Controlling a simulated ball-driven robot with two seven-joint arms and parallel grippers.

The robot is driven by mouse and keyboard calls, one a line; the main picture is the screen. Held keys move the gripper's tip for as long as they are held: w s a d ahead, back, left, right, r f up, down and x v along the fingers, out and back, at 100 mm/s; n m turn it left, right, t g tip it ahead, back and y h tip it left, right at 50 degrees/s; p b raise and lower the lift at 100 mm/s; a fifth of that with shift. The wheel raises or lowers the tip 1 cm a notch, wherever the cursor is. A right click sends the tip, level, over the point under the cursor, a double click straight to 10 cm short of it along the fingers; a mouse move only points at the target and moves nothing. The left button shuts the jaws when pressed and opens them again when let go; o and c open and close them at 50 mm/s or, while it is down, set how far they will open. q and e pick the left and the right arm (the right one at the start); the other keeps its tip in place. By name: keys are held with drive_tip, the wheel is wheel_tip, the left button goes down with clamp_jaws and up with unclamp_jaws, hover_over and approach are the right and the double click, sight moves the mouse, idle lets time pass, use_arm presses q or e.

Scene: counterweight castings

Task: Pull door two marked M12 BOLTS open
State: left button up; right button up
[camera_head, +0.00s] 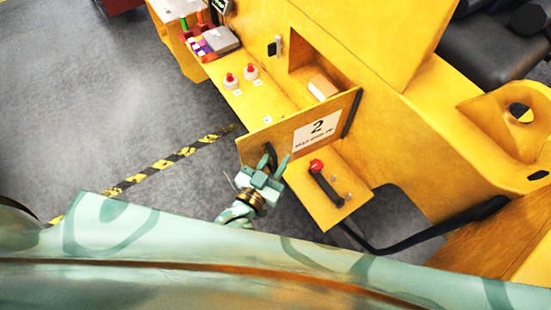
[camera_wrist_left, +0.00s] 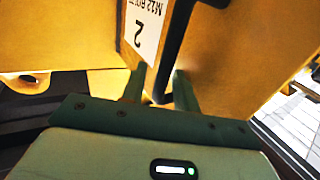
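Door two (camera_head: 288,130) is a yellow panel with a white label (camera_head: 317,129) reading 2 and smaller text. It stands swung out from the yellow cabinet, with an open compartment behind it. In the left wrist view the label (camera_wrist_left: 143,30) reads 2 and M12 BOLTS, upside down. A black bar handle (camera_wrist_left: 178,45) is on the door face. My left gripper (camera_head: 274,163) is at the handle, its fingers apart, one on each side of the handle's end; firm contact cannot be told. My right gripper is not in view.
A tan block (camera_head: 322,86) sits in the compartment. A red-knobbed black lever (camera_head: 325,182) is on a yellow panel below the door. Two red-topped white buttons (camera_head: 231,81) are on the ledge to the left. Grey floor (camera_head: 90,100) with a striped line lies clear at left.

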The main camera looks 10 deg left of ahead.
use_arm(q)
drive_tip(key=shift+a, duration=0.1)
drive_tip(key=b+v, duration=0.2)
drive_tip(key=v, duration=1.4)
drive_tip(key=shift+s, duration=0.15)
